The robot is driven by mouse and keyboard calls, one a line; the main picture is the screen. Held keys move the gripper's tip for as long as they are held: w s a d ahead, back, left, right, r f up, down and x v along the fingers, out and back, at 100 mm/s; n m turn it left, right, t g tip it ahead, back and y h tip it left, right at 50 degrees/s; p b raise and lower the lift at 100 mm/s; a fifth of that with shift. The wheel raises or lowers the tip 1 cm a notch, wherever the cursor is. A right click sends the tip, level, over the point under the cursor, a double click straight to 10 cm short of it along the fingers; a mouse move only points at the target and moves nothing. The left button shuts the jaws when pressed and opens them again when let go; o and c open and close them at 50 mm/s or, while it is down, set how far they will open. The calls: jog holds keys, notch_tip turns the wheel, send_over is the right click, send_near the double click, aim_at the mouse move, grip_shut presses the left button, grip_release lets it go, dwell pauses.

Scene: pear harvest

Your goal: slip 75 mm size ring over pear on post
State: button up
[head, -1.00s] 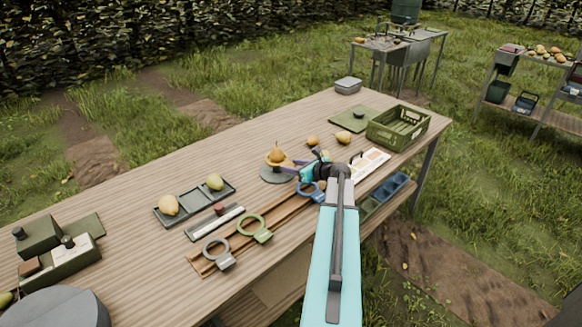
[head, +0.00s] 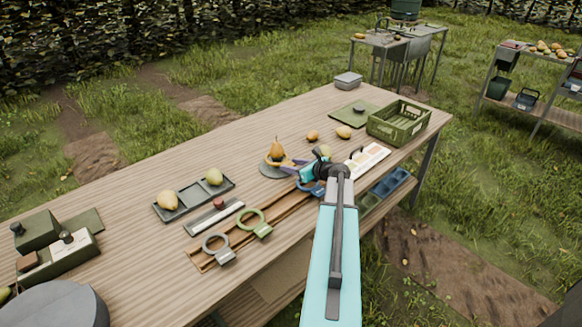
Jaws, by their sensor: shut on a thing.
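The brown-yellow pear (head: 276,149) stands upright on the round grey post base (head: 266,172) near the middle of the table. An orange-yellow ring (head: 286,162) sits low at the pear and appears to be around it, with the pear's top standing above it. My gripper (head: 295,166) is shut on this ring from the right side. The ring's size mark is too small to read. The post itself is mostly hidden behind the ring and the pear.
A wooden rack holds a grey ring (head: 217,247), a green ring (head: 254,223) and a blue ring (head: 311,188) close under my gripper. A dark tray (head: 193,199) with two pears lies left. Loose pears (head: 343,132) and a green crate (head: 398,124) are right.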

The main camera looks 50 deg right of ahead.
dwell(0.4)
jog(key=o, duration=1.1)
jog(key=shift+s, duration=0.15)
jog(key=b+v, duration=0.2)
jog(key=v, duration=1.1)
jog(key=shift+s+r, duration=0.15)
jog(key=shift+s, duration=0.15)
